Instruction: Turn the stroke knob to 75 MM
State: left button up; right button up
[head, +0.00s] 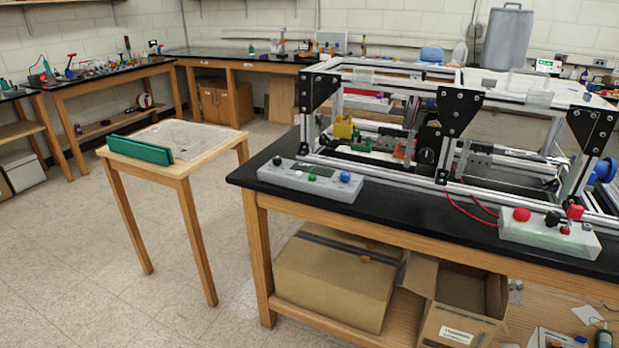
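The aluminium extrusion frame (379,175) stands on the black-topped bench (425,206) at the right. A round black dial (427,157) shows small inside it, and its markings are too small to read. A grey control box (312,180) at the bench's front left carries small buttons and a blue knob (345,177). A pale control box (548,234) at the front right carries a red button (521,215), a black part (552,218) and a red part (575,212). I cannot tell which is the stroke knob. Neither gripper is in view.
A small wooden table (230,141) with a green holder (140,150) stands left of the bench. Cardboard boxes (333,283) sit on the bench's lower shelf. A red cable (463,212) lies near the frame. The floor (80,260) at the left is clear.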

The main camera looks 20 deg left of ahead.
aim_at(346, 177)
jog(key=i+j, duration=0.15)
jog(key=i, duration=0.3)
jog(key=i+j, duration=0.2)
jog(key=i, duration=0.2)
